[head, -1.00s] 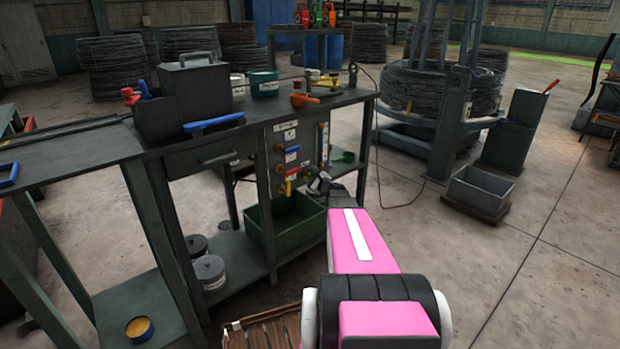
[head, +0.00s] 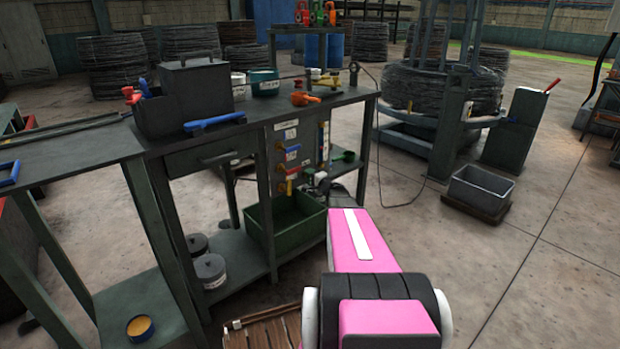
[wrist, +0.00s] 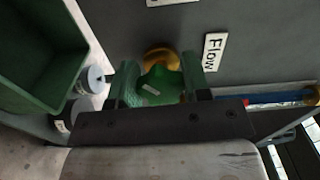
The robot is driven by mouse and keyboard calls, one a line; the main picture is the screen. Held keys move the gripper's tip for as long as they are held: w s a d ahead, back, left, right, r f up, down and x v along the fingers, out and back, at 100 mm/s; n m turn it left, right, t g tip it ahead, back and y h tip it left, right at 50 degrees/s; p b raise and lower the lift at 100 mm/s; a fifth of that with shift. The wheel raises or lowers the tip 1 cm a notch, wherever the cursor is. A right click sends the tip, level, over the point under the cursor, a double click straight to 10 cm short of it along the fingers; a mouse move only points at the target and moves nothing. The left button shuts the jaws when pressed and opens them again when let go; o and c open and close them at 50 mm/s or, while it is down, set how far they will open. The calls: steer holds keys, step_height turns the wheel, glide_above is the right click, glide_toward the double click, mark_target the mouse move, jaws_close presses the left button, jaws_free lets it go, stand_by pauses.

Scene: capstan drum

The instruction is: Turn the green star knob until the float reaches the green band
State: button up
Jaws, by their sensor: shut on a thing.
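A narrow upright gauge (head: 323,142) with coloured parts is on the panel above my gripper. The float and green band are too small to tell in the head view.
Blue (head: 291,149) and red (head: 288,173) handles are on the panel left of my gripper. A green bin (head: 285,225) stands on the lower shelf. A green scoop-like thing (head: 343,155) lies on the right shelf.

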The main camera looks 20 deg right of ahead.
steer(key=shift+f+n, duration=0.15)
steer(key=shift+n, duration=1.55)
steer(key=o, duration=0.9)
steer(key=shift+s, duration=0.1)
steer(key=v, duration=1)
steer(key=shift+s+d, duration=0.15)
steer(key=shift+s, duration=0.15)
